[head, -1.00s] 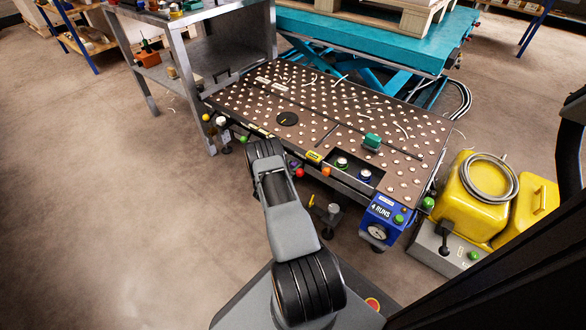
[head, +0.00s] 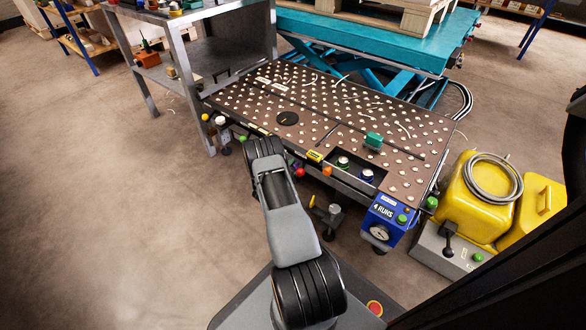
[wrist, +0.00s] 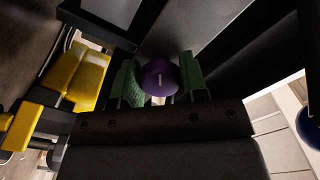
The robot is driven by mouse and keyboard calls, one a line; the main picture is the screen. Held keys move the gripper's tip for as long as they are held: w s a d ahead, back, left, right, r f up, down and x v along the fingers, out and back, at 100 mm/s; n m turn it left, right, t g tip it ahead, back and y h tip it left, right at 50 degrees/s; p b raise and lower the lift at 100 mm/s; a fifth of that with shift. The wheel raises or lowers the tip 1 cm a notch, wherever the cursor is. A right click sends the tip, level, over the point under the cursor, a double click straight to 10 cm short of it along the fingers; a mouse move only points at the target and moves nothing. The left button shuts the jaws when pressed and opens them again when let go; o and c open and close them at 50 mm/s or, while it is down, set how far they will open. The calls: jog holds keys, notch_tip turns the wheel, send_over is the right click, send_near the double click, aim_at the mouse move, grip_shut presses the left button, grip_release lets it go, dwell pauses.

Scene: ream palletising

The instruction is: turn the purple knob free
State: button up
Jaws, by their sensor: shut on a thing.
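The purple knob (wrist: 159,78) is round, with a small pale mark on its face. In the wrist view it sits between the two green finger pads of my gripper (wrist: 160,81). The pads touch or nearly touch it on the left and right, and my gripper is shut on it. In the head view my own arm hides the gripper and the knob at the front edge of the dark ball-top table (head: 345,140). I cannot tell from these frames how far the knob is turned.
Red (head: 300,173) and orange (head: 327,171) knobs line the table's front edge, right of my arm. A blue box with a gauge (head: 383,218) hangs at the right corner. Yellow canisters (head: 478,215) stand right of it. A steel bench (head: 185,45) is at left. The floor at left is clear.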

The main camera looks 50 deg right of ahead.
jog(key=m, duration=0.5)
jog(key=shift+m, duration=0.4)
dwell(0.5)
jog(key=o, duration=0.9)
jog(key=shift+o, duration=0.2)
jog(key=s+a+p, duration=0.1)
jog(key=a+p, duration=0.3)
jog(key=a, duration=0.9)
jog(key=shift+a, duration=0.4)
jog(key=shift+s, duration=0.1)
